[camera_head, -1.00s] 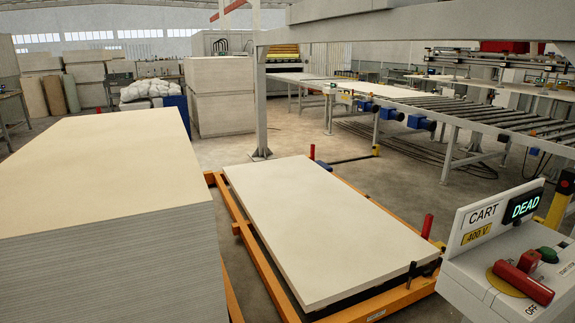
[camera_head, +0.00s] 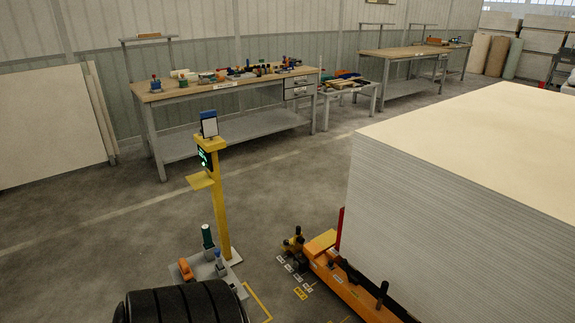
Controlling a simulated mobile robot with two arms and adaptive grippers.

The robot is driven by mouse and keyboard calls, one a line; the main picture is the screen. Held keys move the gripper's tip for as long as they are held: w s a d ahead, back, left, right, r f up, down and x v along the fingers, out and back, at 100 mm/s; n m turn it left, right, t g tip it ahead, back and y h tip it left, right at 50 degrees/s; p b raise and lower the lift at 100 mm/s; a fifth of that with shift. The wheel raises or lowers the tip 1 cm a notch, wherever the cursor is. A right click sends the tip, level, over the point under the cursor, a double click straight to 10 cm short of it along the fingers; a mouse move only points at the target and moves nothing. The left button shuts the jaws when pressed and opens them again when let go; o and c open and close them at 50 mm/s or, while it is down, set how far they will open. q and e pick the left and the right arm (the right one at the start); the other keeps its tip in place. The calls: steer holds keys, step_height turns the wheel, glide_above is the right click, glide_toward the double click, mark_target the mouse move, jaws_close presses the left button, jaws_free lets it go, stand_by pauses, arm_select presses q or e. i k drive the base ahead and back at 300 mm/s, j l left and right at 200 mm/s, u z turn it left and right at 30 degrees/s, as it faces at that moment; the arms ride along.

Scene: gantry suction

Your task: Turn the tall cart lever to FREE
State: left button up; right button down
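The tall stack of pale boards (camera_head: 440,185) stands on an orange cart (camera_head: 352,290) at the right. A black upright peg (camera_head: 381,294) and a red post (camera_head: 340,225) also show on the cart. Small labels (camera_head: 291,268) lie by the fitting, too small to read. Neither of my grippers is in view.
A yellow post (camera_head: 221,205) with a display stands on a grey base bearing an orange handle (camera_head: 186,269). A black ribbed shape (camera_head: 182,305) fills the bottom edge. A workbench (camera_head: 230,90) stands behind. Grey floor (camera_head: 110,250) is clear at left.

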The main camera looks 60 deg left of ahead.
mark_target(345, 264)
steer(key=u, duration=1.5)
